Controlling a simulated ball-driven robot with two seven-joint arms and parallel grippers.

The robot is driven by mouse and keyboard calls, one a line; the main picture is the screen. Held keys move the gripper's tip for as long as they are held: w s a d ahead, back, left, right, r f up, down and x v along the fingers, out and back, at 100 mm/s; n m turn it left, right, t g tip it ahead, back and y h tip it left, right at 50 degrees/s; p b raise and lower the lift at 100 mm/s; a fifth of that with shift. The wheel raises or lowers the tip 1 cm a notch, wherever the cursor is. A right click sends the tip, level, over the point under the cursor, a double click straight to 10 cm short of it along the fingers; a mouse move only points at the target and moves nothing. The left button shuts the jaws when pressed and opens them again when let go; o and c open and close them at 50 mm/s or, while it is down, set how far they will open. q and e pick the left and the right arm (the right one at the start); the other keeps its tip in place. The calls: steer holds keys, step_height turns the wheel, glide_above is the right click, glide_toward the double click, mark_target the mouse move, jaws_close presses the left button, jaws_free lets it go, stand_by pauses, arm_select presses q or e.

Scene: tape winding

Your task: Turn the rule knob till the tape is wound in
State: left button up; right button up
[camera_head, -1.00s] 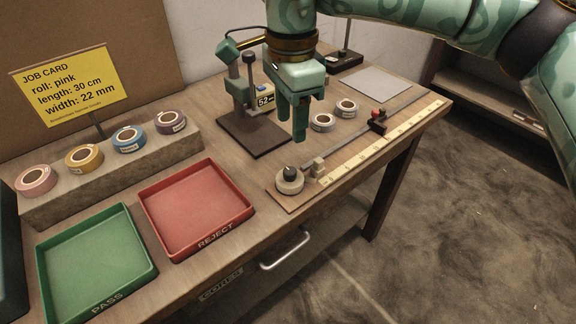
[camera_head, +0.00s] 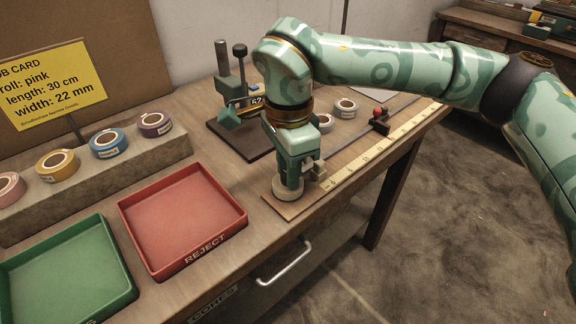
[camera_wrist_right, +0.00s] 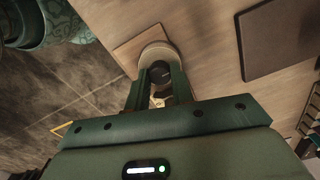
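The rule knob is a round pale dial (camera_head: 286,194) with a black top, on a wooden board at the table's front edge. My right gripper (camera_head: 290,180) points down over it and hides most of its top in the head view. In the right wrist view the black knob top (camera_wrist_right: 160,72) shows between the two fingers (camera_wrist_right: 161,85). The fingers stand apart around it; I cannot tell whether they touch it. The pale tape (camera_head: 375,160) with printed marks lies out along the board, to the right of the knob. My left gripper is not in view.
A small slider with a red ball (camera_head: 380,114) stands on the rule bar. A dark-based stand (camera_head: 238,138) is behind my gripper. A red REJECT tray (camera_head: 183,265) and a green PASS tray (camera_head: 110,303) lie left. Tape rolls (camera_head: 108,143) sit on a wooden step.

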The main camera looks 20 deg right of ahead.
steer(key=shift+c, duration=1.2)
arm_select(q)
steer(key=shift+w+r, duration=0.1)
arm_select(e)
steer(key=shift+r, duration=0.1)
